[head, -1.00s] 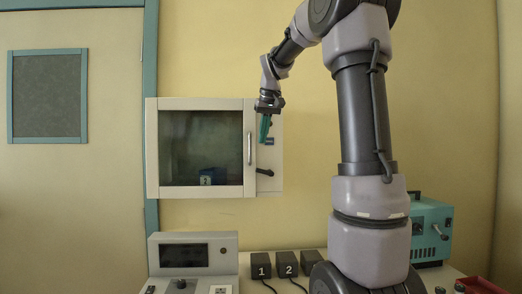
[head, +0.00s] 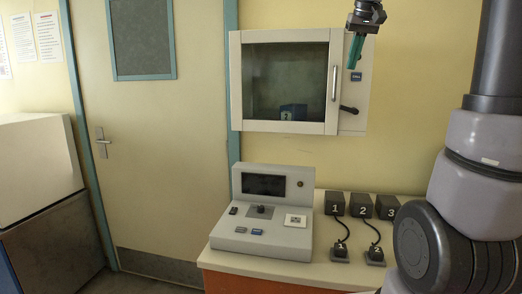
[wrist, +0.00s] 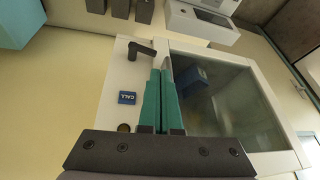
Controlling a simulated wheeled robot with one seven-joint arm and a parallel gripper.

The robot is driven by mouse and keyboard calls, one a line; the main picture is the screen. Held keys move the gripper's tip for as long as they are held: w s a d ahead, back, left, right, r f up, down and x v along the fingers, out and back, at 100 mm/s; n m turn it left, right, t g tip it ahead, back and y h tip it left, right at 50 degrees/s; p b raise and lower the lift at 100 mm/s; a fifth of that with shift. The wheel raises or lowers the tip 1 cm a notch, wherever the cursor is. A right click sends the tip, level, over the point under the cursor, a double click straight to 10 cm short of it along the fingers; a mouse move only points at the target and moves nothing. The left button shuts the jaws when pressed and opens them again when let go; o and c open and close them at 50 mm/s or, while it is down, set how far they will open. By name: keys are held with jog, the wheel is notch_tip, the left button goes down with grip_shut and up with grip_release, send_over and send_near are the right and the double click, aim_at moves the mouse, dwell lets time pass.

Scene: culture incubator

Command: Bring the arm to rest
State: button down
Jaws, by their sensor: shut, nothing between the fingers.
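My gripper (head: 355,52) is at the upper right of the head view, in front of the right side of the white wall incubator (head: 236,80). Its green fingers are together and empty, pointing down. In the wrist view the fingers (wrist: 160,100) lie side by side over the incubator front. The incubator door (head: 285,128) looks closed, with a dark window and a vertical handle (head: 334,84). A blue box (head: 293,111) shows dimly behind the glass. Part of my arm is outside the head view.
A dark lever (head: 349,109) and a blue label (head: 356,76) are on the incubator's right panel. Below, a grey console (head: 262,232) and numbered dark boxes (head: 335,203) stand on the counter. A door (head: 130,150) is at the left. The wall right of the incubator is bare.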

jog(key=s+a+f+m, duration=0.1)
jog(key=s+a+f, duration=0.1)
jog(key=s+f, duration=0.2)
jog(key=s+a+f+m+t+y, duration=0.1)
jog(key=s+a+f, duration=0.2)
jog(key=s, duration=0.7)
jog(key=s+a+f+t, duration=0.1)
jog(key=s+a+f, duration=0.1)
jog(key=s+f, duration=0.3)
jog(key=shift+s+a+m+y, duration=0.2)
jog(key=shift+s+m+y, duration=0.15)
jog(key=shift+s, duration=0.9)
jog(key=c, duration=1.1)
grip_release()
jog(key=shift+s+f, duration=0.3)
jog(key=shift+f, duration=0.05)
jog(key=o, duration=0.3)
jog(key=shift+s+a+f, duration=0.1)
jog(key=shift+f, duration=0.05)
jog(key=w+d+f+n+g+h, duration=0.2)
jog(key=w+d+f+g+h, duration=0.1)
jog(key=d+f+g+h, duration=0.15)
jog(key=n+t+h, duration=0.6)
jog(key=h, duration=0.5)
send_near(344, 108)
jog(key=shift+g, duration=0.25)
jog(key=x, duration=1.1)
jog(key=shift+w+a+r, duration=0.1)
grip_shut()
